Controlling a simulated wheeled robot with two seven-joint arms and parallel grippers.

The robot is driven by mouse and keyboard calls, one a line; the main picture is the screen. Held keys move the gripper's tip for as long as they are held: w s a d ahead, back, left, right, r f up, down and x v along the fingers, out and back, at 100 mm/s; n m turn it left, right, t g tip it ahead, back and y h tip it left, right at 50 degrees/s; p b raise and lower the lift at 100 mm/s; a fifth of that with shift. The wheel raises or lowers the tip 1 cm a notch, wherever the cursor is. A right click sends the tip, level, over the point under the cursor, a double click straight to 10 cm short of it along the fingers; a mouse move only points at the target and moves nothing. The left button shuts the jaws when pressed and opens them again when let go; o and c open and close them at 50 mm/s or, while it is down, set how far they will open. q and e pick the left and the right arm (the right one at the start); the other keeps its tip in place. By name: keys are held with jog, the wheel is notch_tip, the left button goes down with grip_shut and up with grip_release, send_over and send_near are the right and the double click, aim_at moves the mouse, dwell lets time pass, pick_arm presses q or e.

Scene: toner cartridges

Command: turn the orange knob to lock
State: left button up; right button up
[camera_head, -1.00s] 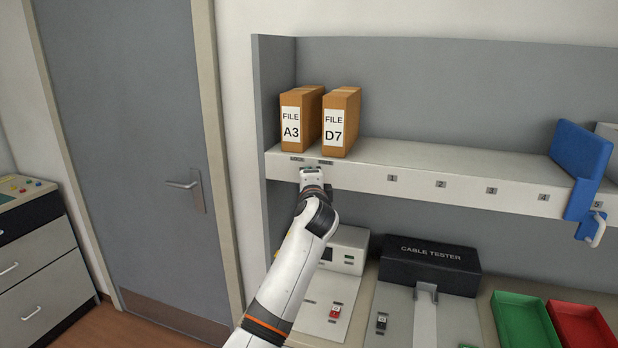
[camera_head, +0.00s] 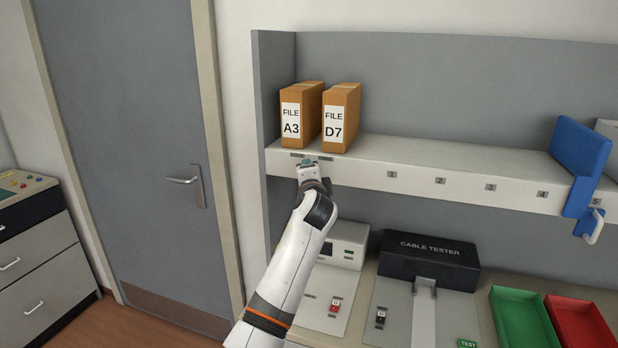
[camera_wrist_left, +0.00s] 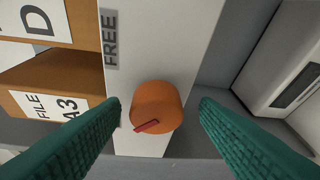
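The orange knob (camera_wrist_left: 157,107) with a red pointer mark sits on the pale shelf front (camera_wrist_left: 135,60) in the left wrist view, near the printed word FREE. The pointer is toward the lower left of that picture. My left gripper (camera_wrist_left: 160,112) is open, with one green finger on each side of the knob and visible gaps between. In the head view my left gripper (camera_head: 307,166) is at the shelf edge just below the two file boxes and hides the knob. My right gripper is not in view.
File boxes A3 (camera_head: 299,118) and D7 (camera_head: 340,120) stand on the shelf (camera_head: 430,165) just above the gripper. A blue holder (camera_head: 580,165) hangs at the right. A cable tester (camera_head: 430,258), a green tray (camera_head: 520,320) and a red tray (camera_head: 580,325) lie below.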

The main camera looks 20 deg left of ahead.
pick_arm(q)
jog(key=b+v, duration=0.3)
jog(key=v, duration=0.9)
